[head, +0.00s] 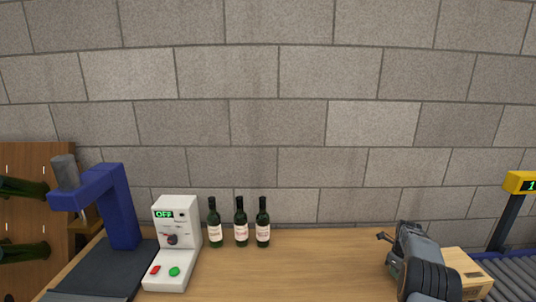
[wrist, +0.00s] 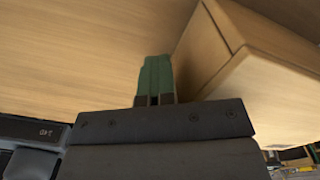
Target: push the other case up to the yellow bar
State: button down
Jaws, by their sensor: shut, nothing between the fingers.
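A light wooden case (head: 466,272) stands at the right end of the bench in the head view, partly hidden behind my arm. In the wrist view a pale wooden box, which looks like this case (wrist: 265,62), fills the right side. My gripper (wrist: 155,62) has green fingers, held together and empty, just left of the case's near edge; I cannot tell whether they touch it. In the head view my gripper (head: 384,237) is left of the case. No yellow bar can be made out, and no second case shows.
A roller conveyor (head: 516,274) lies right of the case, with a yellow display (head: 521,183) on a dark post. Three bottles (head: 240,225), a white control box (head: 174,245) reading OFF and a blue machine (head: 118,208) stand to the left. The bench middle (head: 310,265) is clear.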

jog(key=shift+d, duration=0.2)
jog(key=shift+d+p, duration=0.3)
jog(key=shift+d, duration=2.55)
jog(key=shift+a, duration=0.1)
jog(key=shift+a+b, duration=0.3)
jog(key=shift+a, duration=0.9)
jog(key=shift+r, duration=0.15)
notch_tip(320, 180, up, 12)
jog(key=p, duration=0.7)
jog(key=shift+p, duration=0.4)
